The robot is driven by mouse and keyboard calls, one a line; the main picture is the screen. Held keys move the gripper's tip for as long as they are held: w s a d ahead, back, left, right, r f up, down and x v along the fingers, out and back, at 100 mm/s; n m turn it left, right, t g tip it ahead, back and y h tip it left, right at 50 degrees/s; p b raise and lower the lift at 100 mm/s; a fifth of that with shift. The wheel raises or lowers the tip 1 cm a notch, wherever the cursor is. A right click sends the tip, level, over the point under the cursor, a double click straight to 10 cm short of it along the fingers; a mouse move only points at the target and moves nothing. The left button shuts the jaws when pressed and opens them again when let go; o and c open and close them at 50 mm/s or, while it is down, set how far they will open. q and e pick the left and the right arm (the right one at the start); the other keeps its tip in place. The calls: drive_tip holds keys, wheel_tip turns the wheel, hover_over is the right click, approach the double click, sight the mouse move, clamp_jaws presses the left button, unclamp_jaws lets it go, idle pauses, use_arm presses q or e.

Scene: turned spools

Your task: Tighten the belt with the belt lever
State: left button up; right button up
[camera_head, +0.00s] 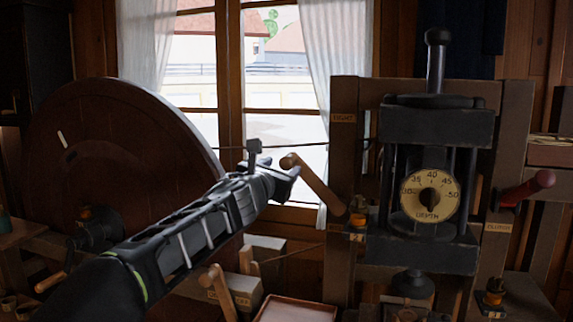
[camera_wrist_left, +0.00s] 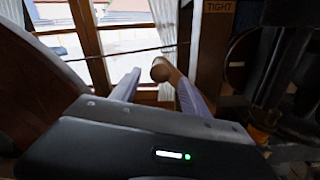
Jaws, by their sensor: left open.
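The belt lever (camera_head: 318,185) is a wooden handle with a round knob, pivoted on the left post of the machine. It leans up and left, away from the upper label "TIGHT" (camera_head: 343,118). A thin dark belt line (camera_head: 285,145) runs between the big wheel (camera_head: 110,170) and the machine. My left gripper (camera_head: 272,166) is open at the lever's knob end. In the left wrist view the knob (camera_wrist_left: 160,70) shows between the two spread fingertips, with the right finger covering part of the shaft. Contact cannot be told. My right gripper is out of view.
The black machine with a depth dial (camera_head: 430,196) stands right of the lever. A red-handled clutch lever (camera_head: 525,189) is at far right. Another wooden lever (camera_head: 222,292) and a shallow tray (camera_head: 296,310) are below. A window (camera_head: 270,80) lies behind.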

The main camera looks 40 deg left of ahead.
sight(285, 165)
use_arm(q)
drive_tip(key=x, duration=0.5)
drive_tip(key=shift+w+p, duration=0.1)
drive_tip(key=shift+p, duration=0.25)
clamp_jaws()
idle(1.1)
